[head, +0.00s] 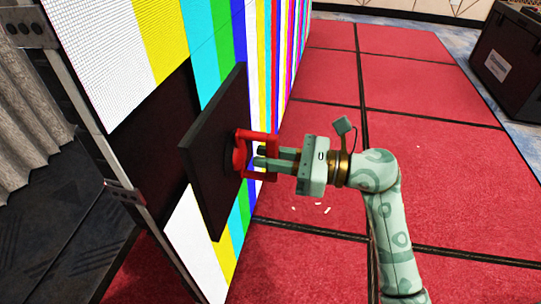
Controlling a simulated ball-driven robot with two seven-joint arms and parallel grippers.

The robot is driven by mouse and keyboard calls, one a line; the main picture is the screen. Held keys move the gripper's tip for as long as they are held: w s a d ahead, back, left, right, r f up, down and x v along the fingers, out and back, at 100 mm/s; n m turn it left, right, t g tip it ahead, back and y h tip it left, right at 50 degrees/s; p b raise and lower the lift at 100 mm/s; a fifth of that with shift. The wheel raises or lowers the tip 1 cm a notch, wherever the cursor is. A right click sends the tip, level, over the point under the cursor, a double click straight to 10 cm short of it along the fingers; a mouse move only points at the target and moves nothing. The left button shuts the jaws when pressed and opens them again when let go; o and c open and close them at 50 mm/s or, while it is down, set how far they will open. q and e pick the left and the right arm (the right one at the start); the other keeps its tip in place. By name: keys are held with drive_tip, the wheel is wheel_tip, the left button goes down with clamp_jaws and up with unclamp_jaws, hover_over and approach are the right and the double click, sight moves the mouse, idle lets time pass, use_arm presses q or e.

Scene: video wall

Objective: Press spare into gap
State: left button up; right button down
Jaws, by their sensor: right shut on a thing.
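The spare panel (212,150) is a flat dark tile. A red handle (243,152) is fixed to its near face. My right gripper (262,157) is shut on the red handle and holds the panel upright, slightly turned, in front of the video wall (205,45). The gap (150,140) is a dark square opening in the lit wall, behind and left of the panel. The panel hides the gap's right part, and it stands apart from the wall at its left edge. My left gripper is not in view.
A metal frame edge (80,95) borders the wall on the left, with a grey curtain (25,125) beyond. A black case (505,62) stands at the far right. Small white bits (323,209) lie on the red floor (450,170), which is otherwise clear.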

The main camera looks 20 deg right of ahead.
sight(242, 153)
drive_tip(key=shift+r, duration=0.1)
drive_tip(key=shift+x, duration=3.15)
drive_tip(key=shift+p+x, duration=0.7)
drive_tip(key=shift+x, duration=1.65)
idle(2.4)
